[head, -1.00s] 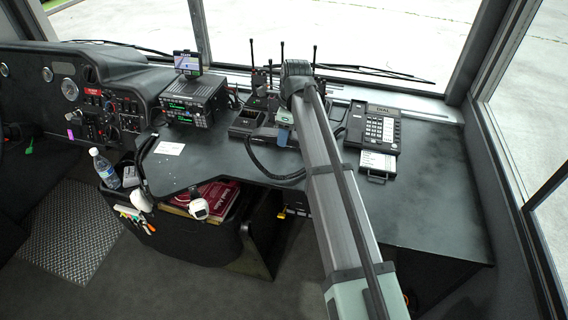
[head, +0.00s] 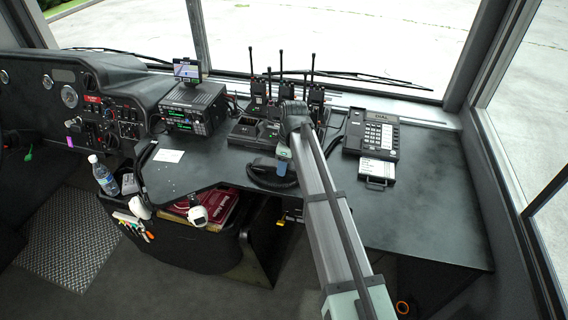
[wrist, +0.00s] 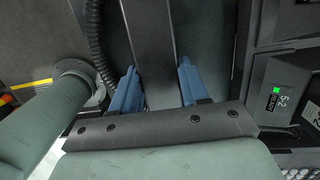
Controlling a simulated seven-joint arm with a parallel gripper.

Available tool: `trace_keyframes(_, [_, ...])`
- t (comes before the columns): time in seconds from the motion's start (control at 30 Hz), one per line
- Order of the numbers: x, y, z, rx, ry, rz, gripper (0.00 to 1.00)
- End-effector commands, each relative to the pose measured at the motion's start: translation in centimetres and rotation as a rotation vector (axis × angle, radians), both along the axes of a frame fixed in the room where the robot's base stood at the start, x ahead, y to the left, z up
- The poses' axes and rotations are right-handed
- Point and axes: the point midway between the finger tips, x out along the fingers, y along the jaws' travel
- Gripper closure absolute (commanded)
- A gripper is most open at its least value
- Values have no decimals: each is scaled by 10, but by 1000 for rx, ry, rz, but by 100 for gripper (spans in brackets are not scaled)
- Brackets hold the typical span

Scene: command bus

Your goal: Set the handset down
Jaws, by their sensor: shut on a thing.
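The black handset (head: 268,178) is near the front edge of the dark desk (head: 215,165), left of the desk phone (head: 372,135). My gripper (head: 284,160) is shut on it, and my arm hides part of it from the head camera. In the wrist view the dark bar of the handset (wrist: 149,50) runs between the two blue fingers of my gripper (wrist: 155,88). A coiled black cord (wrist: 96,35) hangs beside it. I cannot tell whether the handset touches the desk.
Several handheld radios (head: 259,100) and a charger base (head: 250,132) stand behind the handset. A radio unit (head: 195,108) with a small screen is at the left. A white card (head: 168,156) lies on the desk. The desk's right end is clear.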

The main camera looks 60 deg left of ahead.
Motion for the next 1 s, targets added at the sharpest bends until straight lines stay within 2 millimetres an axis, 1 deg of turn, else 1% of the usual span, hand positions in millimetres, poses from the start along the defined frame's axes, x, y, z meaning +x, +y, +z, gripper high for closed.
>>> trace_keyframes(0.07, [0,0,-2,-2,1,-1,100])
trace_keyframes(0.1, [0,0,-2,-2,1,-1,52])
trace_keyframes(0.37, [0,0,-2,-2,1,-1,27])
trace_keyframes(0.6, [0,0,-1,-2,1,-1,26])
trace_keyframes(0.73, [1,0,6,-2,0,-1,26])
trace_keyframes(0.87, [2,-2,21,0,0,-1,26])
trace_keyframes(1.0, [5,-4,47,1,-1,0,26])
